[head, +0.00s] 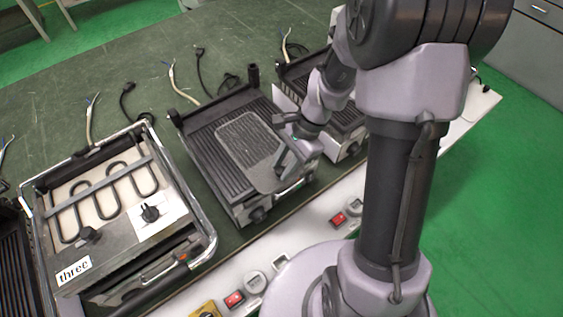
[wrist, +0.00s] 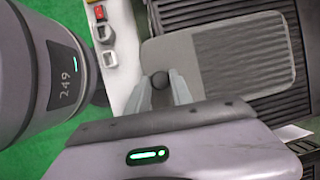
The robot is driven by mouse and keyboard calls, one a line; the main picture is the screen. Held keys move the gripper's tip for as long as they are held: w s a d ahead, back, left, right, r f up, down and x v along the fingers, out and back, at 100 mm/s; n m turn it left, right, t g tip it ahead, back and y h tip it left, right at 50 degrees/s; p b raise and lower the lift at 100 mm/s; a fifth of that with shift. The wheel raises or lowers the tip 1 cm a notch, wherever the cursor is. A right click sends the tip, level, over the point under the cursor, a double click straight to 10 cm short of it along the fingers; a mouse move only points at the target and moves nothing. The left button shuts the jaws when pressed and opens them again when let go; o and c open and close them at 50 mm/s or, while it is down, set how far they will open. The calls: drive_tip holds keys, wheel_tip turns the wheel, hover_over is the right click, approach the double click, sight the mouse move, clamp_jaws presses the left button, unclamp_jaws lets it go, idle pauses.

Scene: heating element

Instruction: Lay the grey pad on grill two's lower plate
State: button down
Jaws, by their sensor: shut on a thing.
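The grey pad (head: 246,142), a flat sheet with rounded corners and a textured middle, is over the ribbed lower plate (head: 203,143) of the middle grill. That grill stands beside the one labelled three; I see no label of its own. My gripper (head: 287,148) is shut on the pad's near right part. The wrist view shows the pad (wrist: 240,57) reaching out from my gripper (wrist: 160,82), with dark ribs of the lower plate (wrist: 272,14) around it. The pad looks roughly flat. I cannot tell whether it touches the plate.
Grill three (head: 72,268), with a bare heating coil (head: 103,205), stands to the left. Another ribbed grill (head: 343,119) stands close on the right. Loose cables (head: 175,85) lie behind on the green table (head: 140,55). Red switches (head: 235,299) line the front strip.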

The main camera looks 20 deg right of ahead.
drive_tip(key=shift+s+r, duration=0.1)
drive_tip(key=shift+r, duration=0.05)
drive_tip(key=c, duration=1.1)
unclamp_jaws()
drive_tip(key=shift+c, duration=0.2)
